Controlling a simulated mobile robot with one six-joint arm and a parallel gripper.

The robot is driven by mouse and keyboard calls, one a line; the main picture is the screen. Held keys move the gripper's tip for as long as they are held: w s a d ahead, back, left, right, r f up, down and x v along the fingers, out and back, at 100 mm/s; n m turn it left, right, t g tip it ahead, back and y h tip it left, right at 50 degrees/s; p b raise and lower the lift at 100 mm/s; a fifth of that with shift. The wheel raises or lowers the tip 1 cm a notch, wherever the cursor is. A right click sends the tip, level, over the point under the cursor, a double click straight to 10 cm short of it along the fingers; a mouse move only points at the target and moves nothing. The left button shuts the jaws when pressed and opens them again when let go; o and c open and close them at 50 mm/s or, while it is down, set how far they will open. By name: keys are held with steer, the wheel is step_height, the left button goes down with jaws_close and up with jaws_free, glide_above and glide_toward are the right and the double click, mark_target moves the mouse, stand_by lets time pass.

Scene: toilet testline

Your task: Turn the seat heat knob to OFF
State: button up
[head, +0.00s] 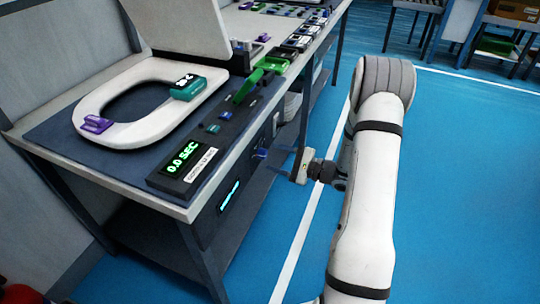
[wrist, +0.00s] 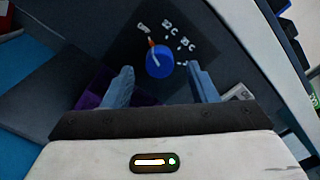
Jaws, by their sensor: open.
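The seat heat knob is a round blue knob (wrist: 158,62) on a dark panel, with a pale pointer line and a small orange mark at its upper-left edge. The knob (head: 260,154) also shows small on the bench front in the head view. My gripper (wrist: 161,84) is open, with one blue-grey finger to each side and the knob ahead between them. I cannot tell whether either finger touches it. In the head view my gripper (head: 284,160) reaches the bench front from the right.
A white toilet seat (head: 148,78) with purple and teal devices lies on the bench. A display reading "0.0 SEC" (head: 183,158) stands at the bench's near corner. A lit blue strip (head: 229,195) is on the front below. The blue floor (head: 455,200) at right is clear.

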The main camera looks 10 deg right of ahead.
steer(key=v, duration=0.5)
steer(key=shift+s+d, duration=0.1)
steer(key=shift+d, duration=0.05)
